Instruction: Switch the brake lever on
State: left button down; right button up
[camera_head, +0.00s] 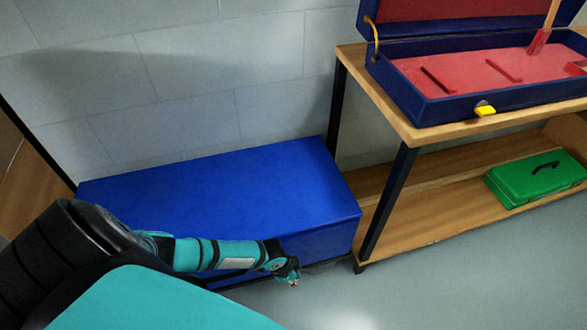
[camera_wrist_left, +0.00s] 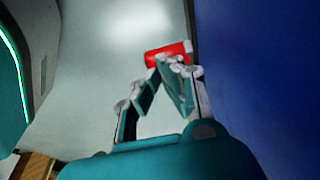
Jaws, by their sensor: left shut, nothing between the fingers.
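A short red cylindrical piece (camera_wrist_left: 164,54), possibly the end of the brake lever, shows at the fingertips of my left gripper (camera_wrist_left: 170,62) in the left wrist view. The fingertips overlap it in the picture; I cannot tell whether they touch it. My left gripper is shut with nothing between its fingers. In the head view, the left gripper (camera_head: 291,276) is just in front of the blue chest (camera_head: 220,190), near its lower right front. The lever cannot be made out there. My right gripper is not in view.
A wooden shelf bench (camera_head: 425,213) stands at right. An open blue case with a red lining (camera_head: 445,85) is on its top and a green case (camera_head: 535,170) on its lower shelf. The grey floor (camera_head: 430,290) in front is clear.

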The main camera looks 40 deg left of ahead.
pick_arm(q)
jog(key=v, duration=0.7)
jog(key=shift+r, duration=0.2)
jog(key=shift+s, duration=0.1)
dwell(0.5)
